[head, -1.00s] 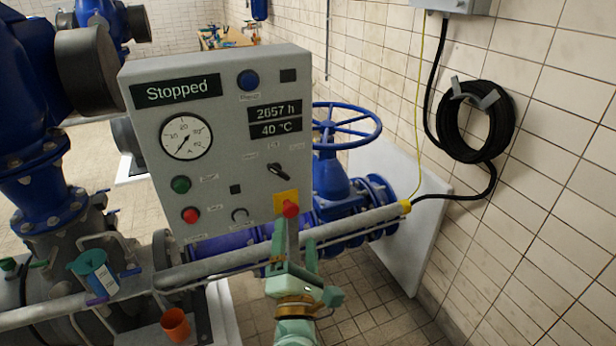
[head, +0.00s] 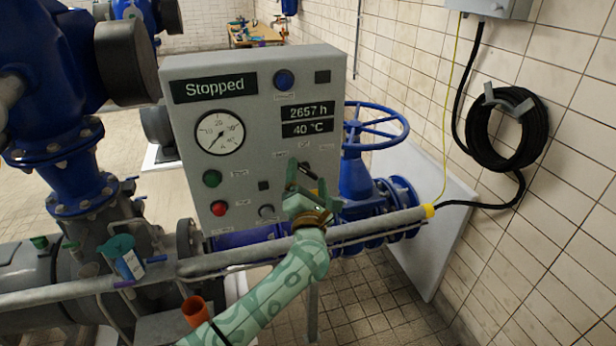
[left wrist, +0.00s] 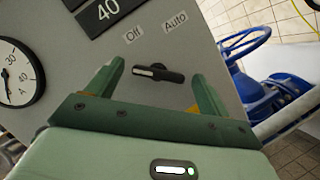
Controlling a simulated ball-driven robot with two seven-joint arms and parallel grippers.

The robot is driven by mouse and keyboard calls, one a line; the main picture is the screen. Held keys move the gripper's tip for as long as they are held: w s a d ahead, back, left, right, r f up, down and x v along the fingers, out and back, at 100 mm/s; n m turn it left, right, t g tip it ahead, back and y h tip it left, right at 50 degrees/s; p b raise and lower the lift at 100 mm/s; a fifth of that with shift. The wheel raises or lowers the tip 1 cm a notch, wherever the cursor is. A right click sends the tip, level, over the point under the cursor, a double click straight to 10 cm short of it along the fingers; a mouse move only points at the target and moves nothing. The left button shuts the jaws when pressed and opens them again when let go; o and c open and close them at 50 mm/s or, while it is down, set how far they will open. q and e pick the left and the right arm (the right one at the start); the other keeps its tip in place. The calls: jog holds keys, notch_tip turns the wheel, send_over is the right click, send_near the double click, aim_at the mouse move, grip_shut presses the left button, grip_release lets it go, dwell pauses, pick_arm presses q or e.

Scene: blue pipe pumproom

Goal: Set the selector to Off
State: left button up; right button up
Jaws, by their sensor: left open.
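The selector (left wrist: 158,73) is a black bar knob on the grey control panel (head: 250,135). In the left wrist view its white-marked end points left, below the "Off" label (left wrist: 133,35); the "Auto" label (left wrist: 175,20) is up to the right. No other selector label is readable there. My left gripper (head: 306,178) is open in front of the panel, hiding most of the selector in the head view. In the left wrist view its two fingers stand on either side of the knob, with small visible gaps. My right gripper is not in view.
The panel display (head: 214,88) reads "Stopped". A green button (head: 212,178) and a red button (head: 219,209) sit left of my gripper. A grey pipe (head: 380,226) runs below the panel. A blue handwheel (head: 400,118) stands right, behind it.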

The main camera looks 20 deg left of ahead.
pick_arm(q)
jog(key=shift+w+a, duration=0.15)
jog(key=shift+w, duration=0.05)
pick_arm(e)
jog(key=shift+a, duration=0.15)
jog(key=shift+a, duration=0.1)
pick_arm(q)
jog(key=c, duration=1)
jog(key=shift+r+p, duration=0.2)
jog(key=shift+p, duration=0.25)
jog(key=m+g+h+p, duration=0.1)
jog(key=m+p, duration=0.3)
jog(key=p, duration=0.2)
jog(key=m+g+h+p, duration=0.1)
jog(key=m+p, duration=0.3)
jog(key=p, duration=0.3)
jog(key=shift+s+r+m+h, duration=0.1)
jog(key=shift+r+m+h, duration=0.1)
jog(key=shift+m+h, duration=0.15)
jog(key=shift+f+m+g+p, duration=0.25)
jog(key=shift+m+p, duration=0.2)
jog(key=shift+p, duration=0.4)
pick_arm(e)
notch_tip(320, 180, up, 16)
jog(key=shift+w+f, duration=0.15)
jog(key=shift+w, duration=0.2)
pick_arm(q)
jog(key=shift+h, duration=0.25)
